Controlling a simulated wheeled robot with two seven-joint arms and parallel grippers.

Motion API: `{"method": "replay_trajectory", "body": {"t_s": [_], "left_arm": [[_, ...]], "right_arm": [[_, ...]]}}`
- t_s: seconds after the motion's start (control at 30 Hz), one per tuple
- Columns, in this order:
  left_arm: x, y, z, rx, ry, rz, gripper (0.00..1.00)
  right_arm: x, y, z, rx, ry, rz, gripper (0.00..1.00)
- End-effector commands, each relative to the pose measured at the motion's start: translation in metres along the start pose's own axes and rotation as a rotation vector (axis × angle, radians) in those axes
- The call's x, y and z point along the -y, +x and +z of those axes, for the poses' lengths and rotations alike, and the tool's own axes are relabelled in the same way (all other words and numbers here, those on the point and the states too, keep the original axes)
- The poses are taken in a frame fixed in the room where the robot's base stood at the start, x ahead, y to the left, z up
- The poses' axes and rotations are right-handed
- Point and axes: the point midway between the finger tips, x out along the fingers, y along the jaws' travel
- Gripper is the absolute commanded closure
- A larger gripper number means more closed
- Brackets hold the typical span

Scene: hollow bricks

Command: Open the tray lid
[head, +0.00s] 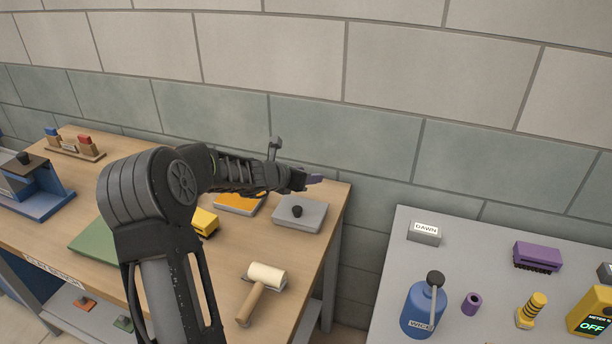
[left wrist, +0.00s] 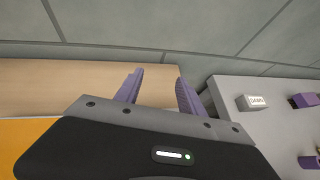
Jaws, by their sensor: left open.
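A grey, flat, tray-like box with a black knob on top (head: 312,219) sits near the right end of the wooden table in the head view. I take its top to be the tray lid; it lies flat. A grey-rimmed orange pad or tray (head: 235,204) is just left of it, partly behind my arm; its orange surface shows in the left wrist view (left wrist: 22,140). My left gripper (head: 314,180) is above and behind the knob, apart from it. In the left wrist view its purple fingers (left wrist: 158,92) are spread and empty. The knob is hidden there. My right gripper is not in view.
A gap separates the wooden table (head: 220,290) from the grey table (head: 385,300), which holds a blue bottle (head: 420,312). A wall stands behind.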

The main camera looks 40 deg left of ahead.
Motion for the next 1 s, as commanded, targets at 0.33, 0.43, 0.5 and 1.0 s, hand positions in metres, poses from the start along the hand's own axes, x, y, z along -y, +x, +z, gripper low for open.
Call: {"method": "replay_trajectory", "body": {"t_s": [0.33, 0.43, 0.5, 1.0], "left_arm": [[-0.002, -0.046, 0.001, 0.001, 0.0, 0.005, 0.54], [-0.002, -0.062, 0.0, 0.0, 0.001, 0.004, 0.54], [-0.002, -0.07, -0.001, -0.001, 0.0, 0.004, 0.54], [-0.002, -0.076, -0.002, -0.002, -0.001, 0.003, 0.54]], "right_arm": [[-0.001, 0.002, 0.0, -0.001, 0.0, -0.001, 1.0], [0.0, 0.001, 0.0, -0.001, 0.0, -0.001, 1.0], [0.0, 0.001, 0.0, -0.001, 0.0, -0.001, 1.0], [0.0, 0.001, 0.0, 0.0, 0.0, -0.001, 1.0]]}}
